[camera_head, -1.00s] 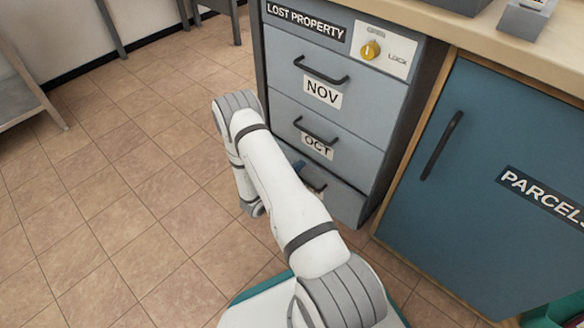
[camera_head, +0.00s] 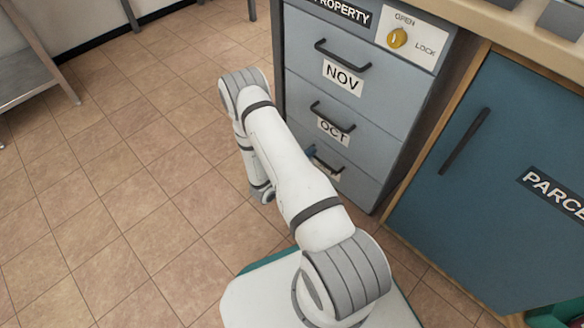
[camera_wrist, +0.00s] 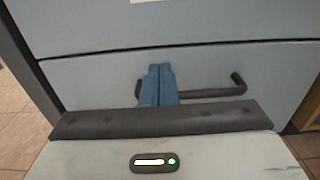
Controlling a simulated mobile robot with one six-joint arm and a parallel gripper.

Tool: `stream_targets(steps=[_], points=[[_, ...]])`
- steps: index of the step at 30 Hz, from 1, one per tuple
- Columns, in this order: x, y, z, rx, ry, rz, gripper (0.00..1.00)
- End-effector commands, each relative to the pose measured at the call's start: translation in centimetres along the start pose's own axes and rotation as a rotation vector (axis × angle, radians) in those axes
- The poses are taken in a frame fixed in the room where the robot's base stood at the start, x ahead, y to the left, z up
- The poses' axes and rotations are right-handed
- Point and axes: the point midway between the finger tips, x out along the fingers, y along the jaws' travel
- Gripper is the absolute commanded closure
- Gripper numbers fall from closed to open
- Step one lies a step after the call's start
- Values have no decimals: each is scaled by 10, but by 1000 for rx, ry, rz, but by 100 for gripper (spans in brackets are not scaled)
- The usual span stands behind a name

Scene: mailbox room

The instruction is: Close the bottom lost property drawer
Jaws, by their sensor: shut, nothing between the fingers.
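The bottom lost property drawer (camera_head: 352,184) is the lowest of three grey-blue drawers in the cabinet. Its front looks flush, or nearly so, with the drawers above; my arm hides its lower left part. In the wrist view the drawer front (camera_wrist: 90,82) fills the middle, with a thin seam above it. Its dark bar handle (camera_wrist: 212,93) runs to the right of my fingers. My gripper (camera_wrist: 160,68) has its blue fingers shut together and empty, at the left part of the handle and against or very close to the front. In the head view my gripper (camera_head: 310,152) is mostly hidden.
The NOV drawer (camera_head: 310,62) and OCT drawer (camera_head: 305,98) above look shut. A yellow knob (camera_head: 397,38) sits on an OPEN/LOCK plate. The blue parcels door (camera_head: 470,210) is at the right. Tiled floor (camera_head: 110,170) is free at the left.

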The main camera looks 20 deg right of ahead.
Motion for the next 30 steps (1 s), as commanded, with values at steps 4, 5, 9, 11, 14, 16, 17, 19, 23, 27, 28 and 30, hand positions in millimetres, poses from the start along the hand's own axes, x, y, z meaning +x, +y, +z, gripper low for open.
stream_targets(steps=[4,5,9,11,14,16,17,19,23,27,28,30], points=[[-38,1,4,-6,1,8,100],[-44,1,3,-6,1,8,100],[-72,0,2,-6,2,7,100],[-81,0,1,-7,2,5,100],[-93,0,1,-6,1,4,100],[-98,-1,0,-6,1,3,100],[-100,-1,0,-6,1,2,100],[-103,-1,-1,-6,2,2,100],[-104,-2,-1,-6,2,1,100],[-104,-1,1,-4,2,-2,100],[-103,-1,4,-1,3,-7,100],[-101,0,20,14,6,-32,100]])
